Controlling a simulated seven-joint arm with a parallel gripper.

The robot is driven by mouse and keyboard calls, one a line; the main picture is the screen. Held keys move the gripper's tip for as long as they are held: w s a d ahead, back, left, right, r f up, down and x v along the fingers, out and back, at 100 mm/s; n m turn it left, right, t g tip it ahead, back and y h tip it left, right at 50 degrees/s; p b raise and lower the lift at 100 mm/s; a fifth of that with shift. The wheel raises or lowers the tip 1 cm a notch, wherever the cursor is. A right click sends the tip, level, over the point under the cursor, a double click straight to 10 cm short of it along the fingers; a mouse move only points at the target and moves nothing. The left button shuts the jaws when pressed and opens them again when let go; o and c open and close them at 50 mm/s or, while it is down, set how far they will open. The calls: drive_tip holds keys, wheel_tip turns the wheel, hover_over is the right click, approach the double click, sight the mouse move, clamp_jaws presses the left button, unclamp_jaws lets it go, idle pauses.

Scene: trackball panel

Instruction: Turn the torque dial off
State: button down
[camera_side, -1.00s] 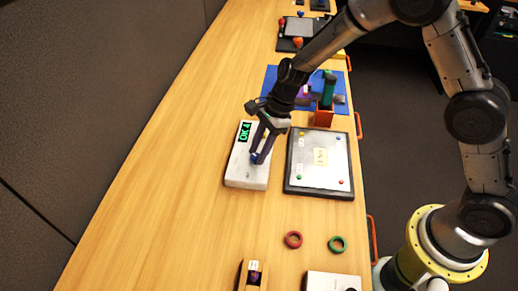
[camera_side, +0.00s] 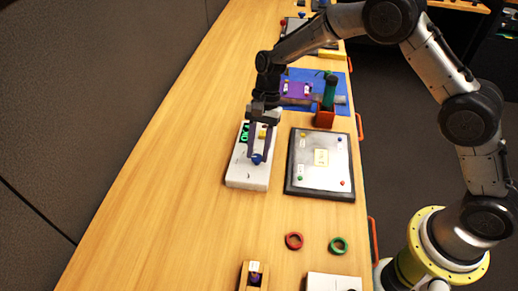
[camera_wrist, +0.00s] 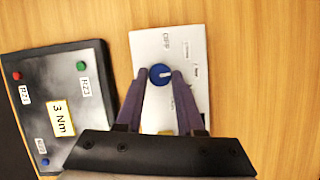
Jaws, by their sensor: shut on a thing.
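The torque dial is a blue knob (camera_side: 257,159) on top of a white box (camera_side: 240,179). In the wrist view the knob (camera_wrist: 160,69) has a pale mark on its right part, and printed lettering lies around it on the white box (camera_wrist: 192,37). My gripper (camera_side: 259,155) points down over the box, with its purple fingers on either side of the knob. In the wrist view the fingertips of my gripper (camera_wrist: 160,77) are closed on the knob from both sides.
A dark-framed panel (camera_side: 291,188) with small coloured knobs lies right of the box. A red holder (camera_side: 324,118) with a green-handled tool stands behind. Bare wood lies left of the box.

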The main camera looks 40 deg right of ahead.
drive_tip(key=n, duration=0.2)
drive_tip(key=n+g+h, duration=0.1)
drive_tip(key=n, duration=0.1)
drive_tip(key=shift+w+a+n, duration=0.15)
drive_tip(key=shift+n, duration=0.15)
drive_tip(key=n+h, duration=0.1)
drive_tip(key=n, duration=0.2)
drive_tip(key=shift+a+n+g+h, duration=0.15)
drive_tip(key=shift+n+g+h, duration=0.15)
drive_tip(key=shift+n+h, duration=0.1)
drive_tip(key=n+h, duration=0.1)
drive_tip(key=n, duration=0.2)
drive_tip(key=shift+a, duration=0.15)
drive_tip(key=shift+a+n+h, duration=0.1)
drive_tip(key=shift+n+h, duration=0.7)
drive_tip(key=shift+n, duration=1.3)
drive_tip(key=c, duration=0.5)
unclamp_jaws()
drive_tip(key=shift+r, duration=0.15)
